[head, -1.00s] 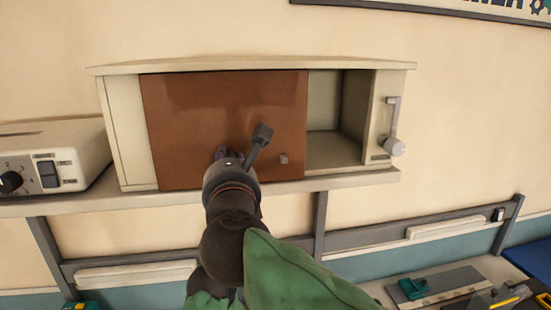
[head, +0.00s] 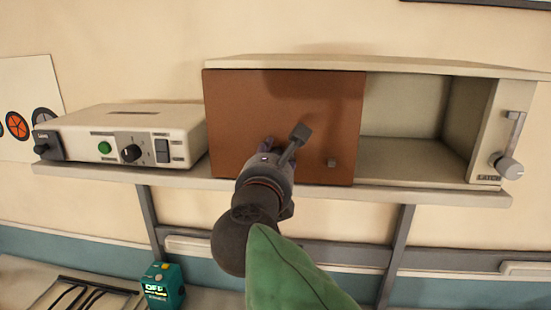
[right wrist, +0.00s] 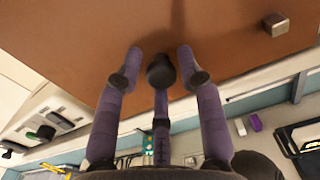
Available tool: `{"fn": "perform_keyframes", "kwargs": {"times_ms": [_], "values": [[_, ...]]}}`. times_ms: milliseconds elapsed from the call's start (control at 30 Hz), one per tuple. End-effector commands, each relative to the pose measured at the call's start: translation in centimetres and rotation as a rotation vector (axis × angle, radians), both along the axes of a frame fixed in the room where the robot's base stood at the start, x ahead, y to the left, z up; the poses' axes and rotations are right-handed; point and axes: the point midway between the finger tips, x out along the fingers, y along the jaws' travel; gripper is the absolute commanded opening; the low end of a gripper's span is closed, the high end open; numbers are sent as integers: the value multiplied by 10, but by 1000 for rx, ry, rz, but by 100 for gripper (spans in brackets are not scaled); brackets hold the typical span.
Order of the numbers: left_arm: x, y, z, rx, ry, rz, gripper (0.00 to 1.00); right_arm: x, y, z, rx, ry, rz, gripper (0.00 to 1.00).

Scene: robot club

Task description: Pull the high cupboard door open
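The high cupboard (head: 482,130) is a cream box on a wall shelf. Its brown door (head: 235,115) stands in front of the left part; it also shows in the right wrist view (right wrist: 75,30). The compartment (head: 405,120) to its right shows open and empty. My right gripper (head: 283,148) is at the door's lower middle, left of the knob. In the right wrist view its purple fingers (right wrist: 160,60) are spread, with nothing seen held. Contact with the door is unclear. My left gripper is out of view.
A cream control box (head: 120,130) with dials stands left of the cupboard on the shelf (head: 120,180). A latch lever (head: 512,140) is on the cupboard's right front. A teal device (head: 162,285) stands on the bench below.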

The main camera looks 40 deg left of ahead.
Motion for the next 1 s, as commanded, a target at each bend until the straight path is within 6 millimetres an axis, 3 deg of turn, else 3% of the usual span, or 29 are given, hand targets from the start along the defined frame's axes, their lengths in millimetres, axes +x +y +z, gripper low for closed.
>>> {"fn": "perform_keyframes", "kwargs": {"times_ms": [33, 467, 1000], "values": [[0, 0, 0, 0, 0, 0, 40, 0, -2, 7, 11, -5, 0, 52], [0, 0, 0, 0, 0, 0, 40, -9, -5, 2, 2, 0, 2, 52], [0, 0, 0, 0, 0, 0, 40, -86, -58, 2, 6, -1, 3, 52]]}}
